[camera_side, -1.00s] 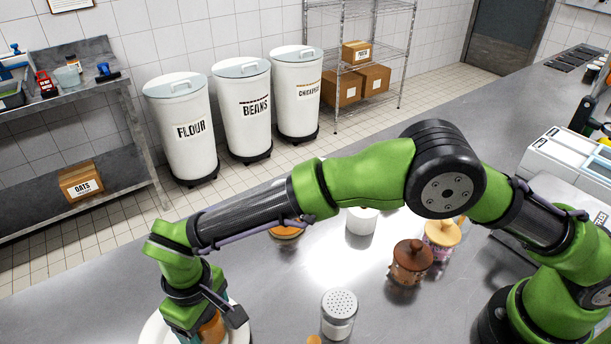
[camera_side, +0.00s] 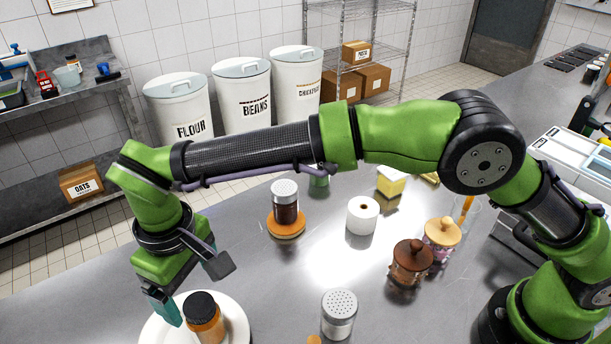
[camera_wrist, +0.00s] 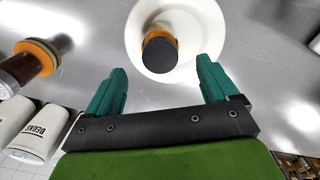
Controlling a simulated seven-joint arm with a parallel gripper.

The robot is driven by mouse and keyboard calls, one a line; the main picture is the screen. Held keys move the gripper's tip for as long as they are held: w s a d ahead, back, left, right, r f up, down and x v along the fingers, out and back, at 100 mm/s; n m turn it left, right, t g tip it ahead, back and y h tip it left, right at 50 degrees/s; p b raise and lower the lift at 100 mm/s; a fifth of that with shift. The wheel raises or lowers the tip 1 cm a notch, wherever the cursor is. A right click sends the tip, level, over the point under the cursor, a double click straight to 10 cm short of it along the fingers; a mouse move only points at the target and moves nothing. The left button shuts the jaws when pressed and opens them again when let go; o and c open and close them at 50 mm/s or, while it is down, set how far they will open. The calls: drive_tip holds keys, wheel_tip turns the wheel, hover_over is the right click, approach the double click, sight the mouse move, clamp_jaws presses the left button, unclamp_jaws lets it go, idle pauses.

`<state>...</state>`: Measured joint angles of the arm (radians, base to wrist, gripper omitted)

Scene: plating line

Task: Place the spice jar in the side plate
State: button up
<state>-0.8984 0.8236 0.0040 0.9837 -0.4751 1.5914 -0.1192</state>
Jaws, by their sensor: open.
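The spice jar (camera_side: 205,322), orange-brown with a black lid, stands upright on the white side plate (camera_side: 240,325) at the bottom of the side view. In the wrist view the jar (camera_wrist: 160,54) is seen from above, inside the plate (camera_wrist: 207,20). My gripper (camera_side: 168,310) is up and to the left of the jar in the side view. In the wrist view its two teal fingers (camera_wrist: 160,85) are spread apart with nothing between them, and the jar is beyond their tips.
The counter between is clear.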

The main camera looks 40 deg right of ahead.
drive_tip(key=shift+r, duration=0.45)
drive_tip(key=w+d+r+m+t+y, duration=0.1)
drive_tip(key=d+r+m, duration=0.1)
drive_tip(key=d+r, duration=0.6)
drive_tip(key=w+d+r+m+t+y, duration=0.15)
drive_tip(key=d+r, duration=0.25)
drive_tip(key=d, duration=0.8)
drive_tip(key=s+d+m+t, duration=0.2)
drive_tip(key=s+d, duration=0.4)
drive_tip(key=d, duration=0.4)
drive_tip(key=s+d+f+m+t, duration=0.1)
drive_tip(key=s+d+m+t, duration=0.1)
drive_tip(key=s+d+m, duration=0.2)
drive_tip(key=s+d, duration=0.3)
drive_tip(key=d, duration=0.3)
drive_tip(key=shift+s+f+m+t, duration=0.15)
drive_tip(key=shift+f+m+t, duration=0.15)
drive_tip(key=shift+m+t, duration=0.05)
